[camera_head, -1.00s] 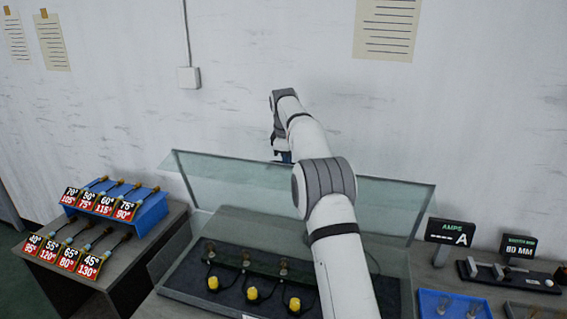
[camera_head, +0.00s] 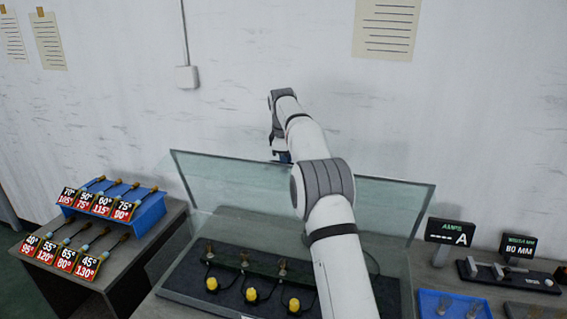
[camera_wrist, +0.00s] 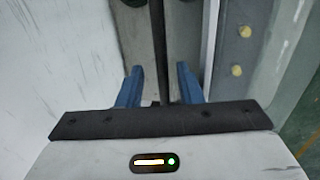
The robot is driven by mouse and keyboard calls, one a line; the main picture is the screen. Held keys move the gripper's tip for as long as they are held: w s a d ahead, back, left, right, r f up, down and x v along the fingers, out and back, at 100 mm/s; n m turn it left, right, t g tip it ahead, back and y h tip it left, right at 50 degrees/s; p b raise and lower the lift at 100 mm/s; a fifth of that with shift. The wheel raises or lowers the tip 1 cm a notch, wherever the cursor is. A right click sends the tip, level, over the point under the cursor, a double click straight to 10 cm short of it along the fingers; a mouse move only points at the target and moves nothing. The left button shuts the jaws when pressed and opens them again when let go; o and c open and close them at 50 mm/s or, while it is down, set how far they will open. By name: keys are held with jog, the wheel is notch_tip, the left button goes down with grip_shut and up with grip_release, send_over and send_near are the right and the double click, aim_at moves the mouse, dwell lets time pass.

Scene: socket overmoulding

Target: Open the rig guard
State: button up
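The rig guard (camera_head: 235,183) is a clear glass-like panel, raised and leaning back above the rig in the head view. The rig bed (camera_head: 185,285) is exposed below it, with yellow-capped parts on it. My gripper (camera_wrist: 160,83) is behind the guard's top edge near the wall; in the head view little of it shows. In the wrist view its two blue fingers are apart, with a dark bar (camera_wrist: 159,45) running between them. Gaps show on both sides of the bar. I cannot tell for sure whether the bar belongs to the guard.
A blue rack (camera_head: 150,212) with labelled tools stands on a side table at the left. The wall (camera_head: 120,110) is close behind my gripper.

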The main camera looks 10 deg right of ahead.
notch_tip(320, 180, up, 8)
jog(key=s, duration=0.1)
jog(key=shift+s+a+f, duration=0.25)
jog(key=shift+s+a, duration=0.05)
jog(key=shift+a, duration=0.05)
jog(key=s+a+m+b, duration=0.1)
jog(key=s+m+b, duration=0.5)
jog(key=s, duration=1.6)
jog(key=s+f+m, duration=0.2)
jog(key=s+f, duration=0.3)
jog(key=s, duration=0.3)
jog(key=s+f+m+t+b, duration=0.1)
jog(key=s+f+m, duration=0.1)
jog(key=s+f, duration=0.4)
jog(key=s+f+m+y+b, duration=0.1)
jog(key=s+f, duration=0.5)
jog(key=s, duration=0.6)
jog(key=shift+a+f+m, duration=0.25)
jog(key=shift+a+m, duration=0.2)
jog(key=shift+m, duration=0.35)
